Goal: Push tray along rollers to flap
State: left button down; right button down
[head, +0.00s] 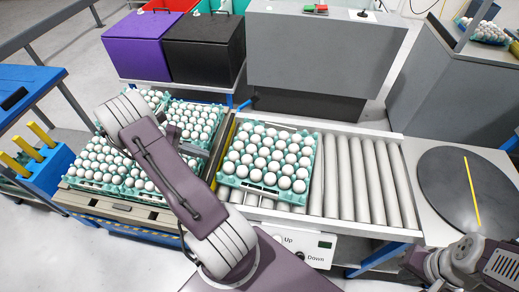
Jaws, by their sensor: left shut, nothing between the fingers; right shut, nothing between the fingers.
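A teal egg tray (296,197) full of white eggs sits at the left end of the grey rollers (345,185). The bare rollers stretch to its right. A dark panel (305,106) hangs under the large grey machine behind the rollers; I cannot tell whether it is the flap. My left arm crosses the picture in front of the egg stacks, left of the tray, and its fingers are hidden. Only part of my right arm shows in the lower right corner, and its fingers cannot be seen. Nothing of mine visibly touches the tray.
Several egg trays stand on a pallet (115,207) at the left. A round dark disc (460,215) with a yellow line lies right of the rollers. A control box (320,247) marked Up and Down is at the front. Purple (146,50) and black (203,62) bins stand behind.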

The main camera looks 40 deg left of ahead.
pick_arm(q)
jog(key=shift+s+d+f, duration=0.1)
jog(key=shift+s+d, duration=0.1)
jog(key=shift+s, duration=0.1)
jog(key=b, duration=0.2)
send_near(284, 158)
jog(key=w+d, duration=0.1)
jog(key=w+d+f, duration=0.2)
jog(key=w+d, duration=0.1)
jog(key=shift+f, duration=0.7)
jog(key=shift+s+f, duration=0.1)
jog(key=shift+s, duration=0.05)
pick_arm(e)
jog(key=f, duration=0.1)
jog(key=d+f, duration=0.1)
jog(key=shift+s+d+f, duration=0.1)
jog(key=shift+d+f, duration=0.1)
jog(key=shift+f, duration=0.2)
